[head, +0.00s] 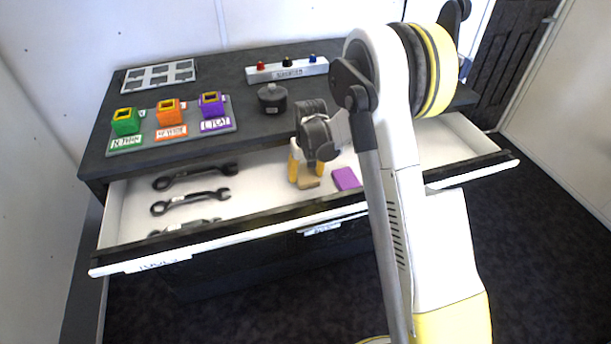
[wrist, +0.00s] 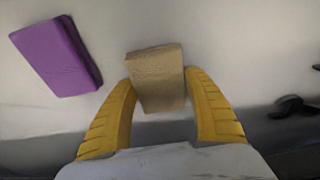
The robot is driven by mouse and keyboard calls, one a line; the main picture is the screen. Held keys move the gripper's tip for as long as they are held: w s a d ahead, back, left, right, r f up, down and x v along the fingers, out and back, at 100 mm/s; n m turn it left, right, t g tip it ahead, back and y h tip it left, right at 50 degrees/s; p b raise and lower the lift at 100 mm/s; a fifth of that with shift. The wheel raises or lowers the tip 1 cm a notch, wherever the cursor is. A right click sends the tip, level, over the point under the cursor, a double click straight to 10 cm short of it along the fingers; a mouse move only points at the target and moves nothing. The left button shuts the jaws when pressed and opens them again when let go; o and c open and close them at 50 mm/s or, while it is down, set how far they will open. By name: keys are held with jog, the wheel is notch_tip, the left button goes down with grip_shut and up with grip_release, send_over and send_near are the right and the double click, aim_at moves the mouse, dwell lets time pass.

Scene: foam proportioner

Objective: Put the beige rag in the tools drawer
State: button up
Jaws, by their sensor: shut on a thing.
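The beige rag (wrist: 157,80) is a small folded block between the yellow fingers of my gripper (wrist: 160,85) in the wrist view. In the head view the rag (head: 309,183) shows at the fingertips of my gripper (head: 305,170), low inside the open tools drawer (head: 240,177). My gripper is shut on the rag. I cannot tell whether the rag touches the drawer floor. The drawer is pulled out, with a white interior and a label (head: 160,262) on its front.
A purple block (head: 346,178) lies in the drawer just right of the rag. Several dark wrenches (head: 192,202) lie at the drawer's left. On the dark top stand green (head: 125,122), orange (head: 169,113) and purple (head: 212,105) holders, and a black round container (head: 272,98).

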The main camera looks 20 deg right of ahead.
jog(key=shift+f, duration=0.25)
jog(key=o, duration=1.2)
jog(key=shift+r, duration=0.1)
jog(key=shift+r, duration=0.1)
